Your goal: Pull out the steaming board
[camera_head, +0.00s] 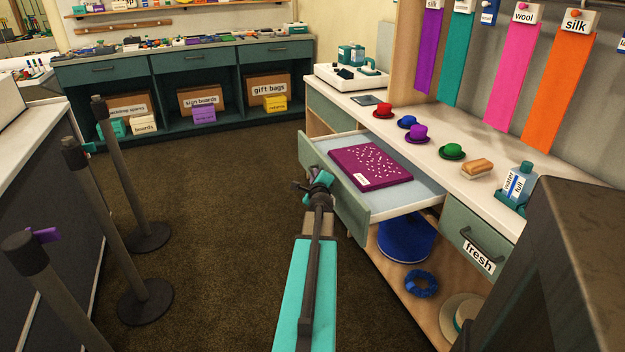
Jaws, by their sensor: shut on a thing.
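A green-fronted drawer (334,192) stands open from the counter, with a pale interior. A flat purple board with white dots and a white label (370,167) lies in it; I take this to be the steaming board. My gripper (318,184) is at the outer face of the drawer front, shut on what looks like its handle. The handle itself is mostly hidden by the gripper.
Several small colored hats (418,134), a brush (478,169) and a water bottle (519,183) stand on the counter. A "fresh" drawer (483,240) is at right. Posts (118,162) stand at left. The carpet (217,200) between is clear.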

